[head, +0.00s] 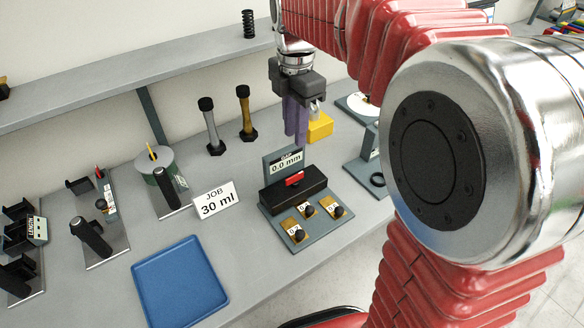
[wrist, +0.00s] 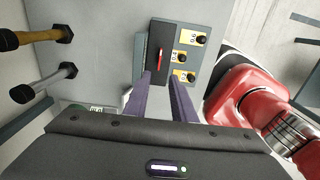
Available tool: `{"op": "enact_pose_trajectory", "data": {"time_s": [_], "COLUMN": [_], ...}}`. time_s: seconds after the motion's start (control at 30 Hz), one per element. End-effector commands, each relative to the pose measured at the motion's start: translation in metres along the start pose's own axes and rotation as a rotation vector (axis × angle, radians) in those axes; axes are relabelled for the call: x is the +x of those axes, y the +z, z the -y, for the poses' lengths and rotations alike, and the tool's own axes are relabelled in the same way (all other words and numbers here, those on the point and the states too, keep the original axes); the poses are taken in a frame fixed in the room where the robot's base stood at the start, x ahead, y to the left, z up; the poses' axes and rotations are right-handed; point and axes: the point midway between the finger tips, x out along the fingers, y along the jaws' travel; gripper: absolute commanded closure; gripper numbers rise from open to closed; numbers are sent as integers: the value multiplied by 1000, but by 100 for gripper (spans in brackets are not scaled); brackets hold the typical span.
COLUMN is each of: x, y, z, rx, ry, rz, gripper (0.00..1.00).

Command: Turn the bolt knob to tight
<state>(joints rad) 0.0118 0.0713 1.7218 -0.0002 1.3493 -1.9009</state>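No part labelled as the bolt knob is readable, so I cannot tell which one it is. A gauge station (head: 272,222) reads 0.0 mm and has a black block with a red lever (head: 294,178); the lever also shows in the wrist view (wrist: 160,55). Three small black knobs on yellow plates (head: 309,210) sit along its front. My gripper (head: 296,138) points down above and behind the station, apart from it. In the wrist view its purple fingers (wrist: 162,78) are spread with nothing between them.
A silver rod (head: 211,130) and a gold rod (head: 246,115) with black ends stand behind. A blue tray (head: 180,285), a JOB 30 ml sign (head: 215,200) and black-handled fixtures (head: 92,238) are left. A yellow padlock-shaped block (head: 320,127) is near my gripper.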

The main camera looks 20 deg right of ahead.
Motion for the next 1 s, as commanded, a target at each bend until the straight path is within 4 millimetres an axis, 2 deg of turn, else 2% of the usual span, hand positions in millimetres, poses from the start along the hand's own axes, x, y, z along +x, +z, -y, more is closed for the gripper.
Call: {"op": "enact_pose_trajectory", "data": {"time_s": [0.2, 0.37, 1.0], "x": [2, 13, 108], "y": [0, 0, 0], "z": [0, 1, 1], "rx": [2, 3, 4], "ry": [0, -2, -2], "rz": [0, -1, -1], "gripper": [77, 77, 77]}}
